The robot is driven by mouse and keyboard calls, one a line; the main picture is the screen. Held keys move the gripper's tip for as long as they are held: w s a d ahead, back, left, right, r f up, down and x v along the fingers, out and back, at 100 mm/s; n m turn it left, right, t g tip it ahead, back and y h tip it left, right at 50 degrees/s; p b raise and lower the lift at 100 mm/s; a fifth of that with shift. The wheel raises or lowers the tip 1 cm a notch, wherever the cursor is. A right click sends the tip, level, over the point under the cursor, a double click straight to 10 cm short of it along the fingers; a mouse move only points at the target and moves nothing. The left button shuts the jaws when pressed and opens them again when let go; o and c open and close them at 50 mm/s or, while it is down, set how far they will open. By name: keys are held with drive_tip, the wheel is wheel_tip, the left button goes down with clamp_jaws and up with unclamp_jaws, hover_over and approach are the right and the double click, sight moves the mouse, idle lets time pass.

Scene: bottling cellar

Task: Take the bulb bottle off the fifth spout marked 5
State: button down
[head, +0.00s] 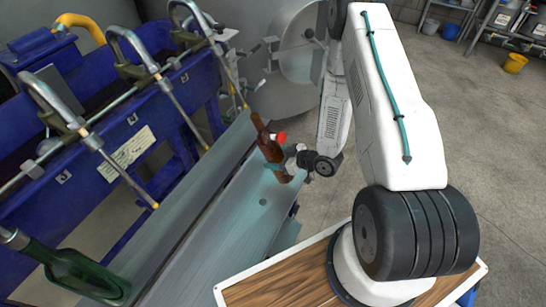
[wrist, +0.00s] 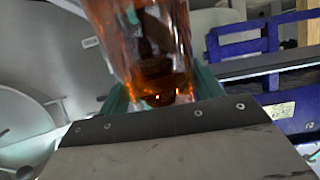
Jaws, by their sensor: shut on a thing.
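A brown amber glass bottle (head: 268,150) stands nearly upright, slightly tilted, above the far end of the grey trough, neck up. My gripper (head: 283,166) is shut on its body from the right. In the wrist view the amber bottle (wrist: 150,50) sits between the teal fingers (wrist: 160,90), its neck out of frame. The neck top is close to the lower end of the farthest visible spout (head: 243,98); I cannot tell whether they touch. The number plates on the blue frame (head: 75,195) are too small to read surely.
A green bottle (head: 75,272) lies tilted at the lower left with a spout at its neck. Other spouts with slim tubes (head: 180,110) hang empty over the grey trough (head: 215,215). A round steel tank (head: 300,55) stands behind. Floor at right is open.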

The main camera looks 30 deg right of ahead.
drive_tip(key=shift+f+v, duration=0.2)
drive_tip(key=shift+v, duration=1.2)
drive_tip(key=shift+f+v, duration=0.15)
drive_tip(key=shift+v, duration=1.25)
drive_tip(key=shift+s, duration=0.1)
